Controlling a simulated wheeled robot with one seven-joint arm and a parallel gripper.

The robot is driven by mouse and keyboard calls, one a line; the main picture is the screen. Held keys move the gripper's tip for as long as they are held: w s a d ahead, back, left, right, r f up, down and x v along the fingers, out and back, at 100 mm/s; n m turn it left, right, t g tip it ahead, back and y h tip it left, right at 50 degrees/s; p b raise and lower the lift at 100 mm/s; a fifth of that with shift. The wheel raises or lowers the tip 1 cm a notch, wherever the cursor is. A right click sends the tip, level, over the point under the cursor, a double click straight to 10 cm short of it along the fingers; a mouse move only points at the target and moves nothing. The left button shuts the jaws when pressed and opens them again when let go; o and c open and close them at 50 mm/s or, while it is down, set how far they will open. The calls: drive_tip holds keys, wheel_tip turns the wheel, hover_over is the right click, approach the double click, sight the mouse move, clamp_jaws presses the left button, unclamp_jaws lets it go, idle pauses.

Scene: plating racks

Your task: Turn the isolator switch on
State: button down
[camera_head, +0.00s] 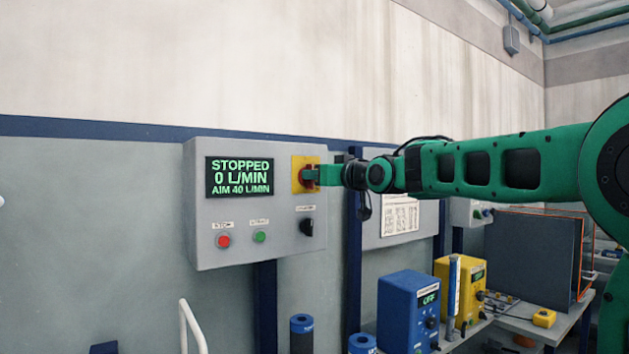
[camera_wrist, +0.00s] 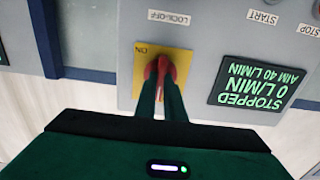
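The grey control panel (camera_head: 225,255) is on the wall, with a display (camera_head: 240,177) reading STOPPED, 0 L/MIN, AIM 40 L/MIN. The isolator switch is a red handle (camera_wrist: 164,68) on a yellow plate (camera_head: 299,161) at the panel's upper right. The plate also shows in the wrist view (camera_wrist: 182,60), upside down, with ON marked near one corner. My gripper (camera_head: 316,175) is at the switch. In the wrist view its two fingers (camera_wrist: 164,82) lie on either side of the red handle and appear shut on it. The fingers partly hide the handle, so its exact angle is unclear.
Below the switch are a black selector knob (camera_head: 307,227), a green button (camera_head: 260,237) and a red button (camera_head: 223,241). A blue box (camera_head: 402,310) and a yellow box (camera_head: 462,285) stand at the lower right. The wall above the panel is clear.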

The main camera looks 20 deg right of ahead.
drive_tip(key=shift+d, duration=0.15)
drive_tip(key=shift+m, duration=0.3)
drive_tip(key=shift+w+d+f+m, duration=0.1)
drive_tip(key=shift+d+f+m, duration=0.05)
drive_tip(key=shift+m, duration=2.75)
drive_tip(key=shift+d+f+m, duration=0.15)
drive_tip(key=shift+d+m, duration=0.05)
drive_tip(key=shift+m, duration=2.7)
drive_tip(key=shift+w+d+f+m, duration=0.1)
drive_tip(key=shift+d+f+m, duration=0.05)
drive_tip(key=shift+m, duration=2.75)
drive_tip(key=c, duration=1.8)
unclamp_jaws()
drive_tip(key=shift+c, duration=0.2)
drive_tip(key=shift+a, duration=0.1)
drive_tip(key=shift+s, duration=0.15)
